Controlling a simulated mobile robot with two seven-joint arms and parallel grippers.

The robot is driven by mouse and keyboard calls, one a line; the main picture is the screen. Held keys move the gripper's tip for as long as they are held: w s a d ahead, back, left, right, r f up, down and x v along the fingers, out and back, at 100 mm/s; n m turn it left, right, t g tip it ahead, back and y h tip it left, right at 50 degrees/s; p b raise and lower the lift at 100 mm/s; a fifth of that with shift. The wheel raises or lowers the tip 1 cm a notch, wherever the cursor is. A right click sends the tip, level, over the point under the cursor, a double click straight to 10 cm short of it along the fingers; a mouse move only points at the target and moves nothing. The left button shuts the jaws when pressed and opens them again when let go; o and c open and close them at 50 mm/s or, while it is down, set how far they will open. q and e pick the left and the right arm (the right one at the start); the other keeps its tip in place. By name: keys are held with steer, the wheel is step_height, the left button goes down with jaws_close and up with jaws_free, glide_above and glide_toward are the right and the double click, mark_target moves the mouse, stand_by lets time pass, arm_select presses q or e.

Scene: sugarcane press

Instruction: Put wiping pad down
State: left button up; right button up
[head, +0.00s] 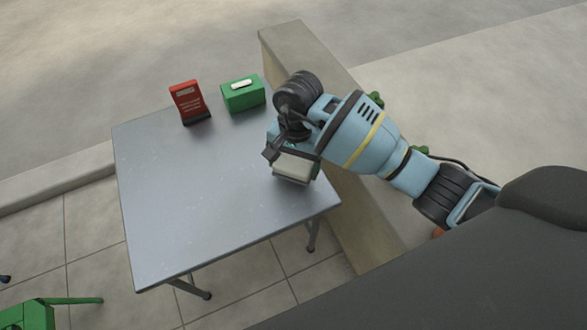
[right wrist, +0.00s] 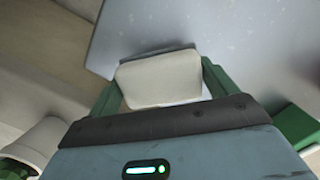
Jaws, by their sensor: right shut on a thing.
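The wiping pad (head: 294,166) is a pale beige block with a darker grey underside. My right gripper (head: 287,163) is shut on it, over the right side of the grey metal table (head: 190,215). In the right wrist view the pad (right wrist: 160,80) sits between the two green fingers of the gripper (right wrist: 160,85), with the table (right wrist: 250,45) beyond it. I cannot tell whether the pad touches the table top. My left gripper is not in view.
A red sign (head: 187,100) on a dark base and a green box (head: 243,95) with a white top piece stand at the table's back edge. A low concrete wall (head: 300,50) runs along the table's right side. The table's middle and front are clear.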

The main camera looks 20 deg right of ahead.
mark_target(294, 171)
steer(key=shift+f+b, duration=0.35)
steer(key=shift+f, duration=1.15)
steer(key=shift+f, duration=0.1)
steer(key=o, duration=0.8)
steer(key=r+p, duration=0.1)
steer(key=r, duration=0.6)
steer(key=w+d+r+p, duration=0.1)
steer(key=r, duration=0.3)
steer(key=shift+r+p, duration=0.15)
steer(key=shift+p, duration=0.2)
steer(key=shift+r, duration=0.45)
